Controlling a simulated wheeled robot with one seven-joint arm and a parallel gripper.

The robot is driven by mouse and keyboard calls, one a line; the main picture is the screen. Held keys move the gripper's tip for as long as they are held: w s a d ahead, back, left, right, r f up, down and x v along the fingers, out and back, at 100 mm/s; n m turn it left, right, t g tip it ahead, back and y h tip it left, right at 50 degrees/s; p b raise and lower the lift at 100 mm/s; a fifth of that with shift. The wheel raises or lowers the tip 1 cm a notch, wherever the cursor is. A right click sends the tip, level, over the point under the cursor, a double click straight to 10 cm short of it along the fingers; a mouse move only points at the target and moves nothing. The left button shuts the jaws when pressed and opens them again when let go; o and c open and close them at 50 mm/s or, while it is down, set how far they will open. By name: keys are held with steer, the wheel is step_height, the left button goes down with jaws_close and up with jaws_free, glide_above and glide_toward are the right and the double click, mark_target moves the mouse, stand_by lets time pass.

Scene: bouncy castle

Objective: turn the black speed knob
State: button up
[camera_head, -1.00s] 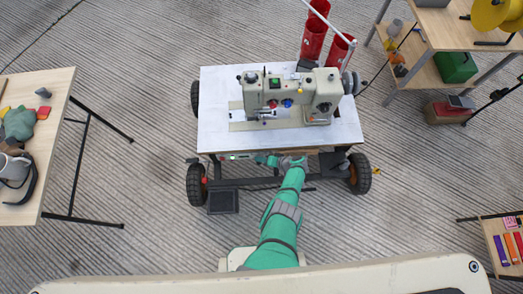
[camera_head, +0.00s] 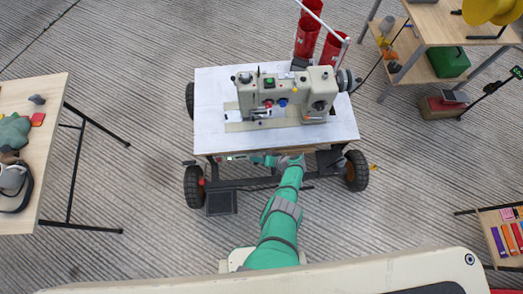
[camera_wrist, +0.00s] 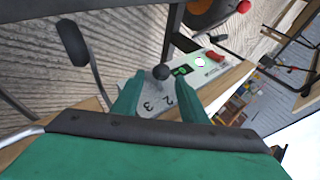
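The small black round knob (camera_wrist: 160,72) shows in the wrist view on a pale control panel (camera_wrist: 150,104). The numbers 2 and 3 are printed on the panel near it. My gripper (camera_wrist: 188,86) has its two green fingers spread apart, with the knob seen between them, closer to the left finger. I see nothing held, and I cannot tell whether a finger touches the knob. In the head view my gripper (camera_head: 264,159) is at the front edge of the sewing table (camera_head: 215,105), by the panel below the tabletop. The knob is not discernible there.
A sewing machine (camera_head: 285,92) stands on the wheeled table. A black pedal (camera_head: 221,202) is below it. Side tables stand left (camera_head: 50,110) and upper right (camera_head: 435,35). Open floor lies between.

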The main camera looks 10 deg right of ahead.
steer(key=shift+d+r, duration=0.1)
steer(key=v, duration=1)
steer(key=shift+s+r, duration=0.15)
steer(key=shift+s, duration=0.05)
steer(key=shift+d, duration=0.1)
